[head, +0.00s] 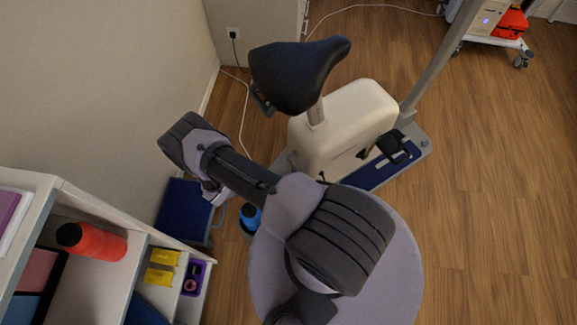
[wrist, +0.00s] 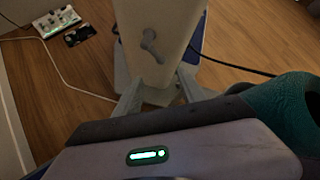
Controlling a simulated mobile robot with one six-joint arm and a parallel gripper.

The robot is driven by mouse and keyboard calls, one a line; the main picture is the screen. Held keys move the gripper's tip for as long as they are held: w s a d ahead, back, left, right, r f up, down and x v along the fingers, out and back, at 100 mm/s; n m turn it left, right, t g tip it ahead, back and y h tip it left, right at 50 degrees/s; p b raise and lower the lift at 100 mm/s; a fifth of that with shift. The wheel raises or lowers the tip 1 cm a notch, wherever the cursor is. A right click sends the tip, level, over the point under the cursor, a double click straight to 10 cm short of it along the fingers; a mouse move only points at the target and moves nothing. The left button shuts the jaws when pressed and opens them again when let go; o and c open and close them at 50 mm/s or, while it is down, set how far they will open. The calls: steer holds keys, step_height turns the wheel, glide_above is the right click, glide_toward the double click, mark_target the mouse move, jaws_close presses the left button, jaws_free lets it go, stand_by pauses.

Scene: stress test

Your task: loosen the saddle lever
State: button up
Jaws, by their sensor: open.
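The exercise bike has a black saddle (head: 297,78) on a short post (head: 317,112) above a cream housing (head: 345,120). In the wrist view a grey lever (wrist: 152,45) with a round hub sits on the pale housing (wrist: 170,20); I cannot tell if it is the saddle lever. My gripper (wrist: 161,78) is open, its two grey fingers apart with nothing held. The lever shows beyond the fingertips, between them in the picture, apparently untouched. In the head view no lever shows clearly and my fingers are not clearly visible.
A white cable (wrist: 62,72) crosses the floor. Open wooden floor (head: 490,170) lies right.

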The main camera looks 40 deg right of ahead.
steer(key=b+x, duration=0.3)
steer(key=x, duration=0.5)
steer(key=b+x, duration=0.4)
steer(key=x, duration=0.5)
steer(key=shift+s+f, duration=0.15)
steer(key=shift+f, duration=0.25)
jaws_close()
stand_by(0.4)
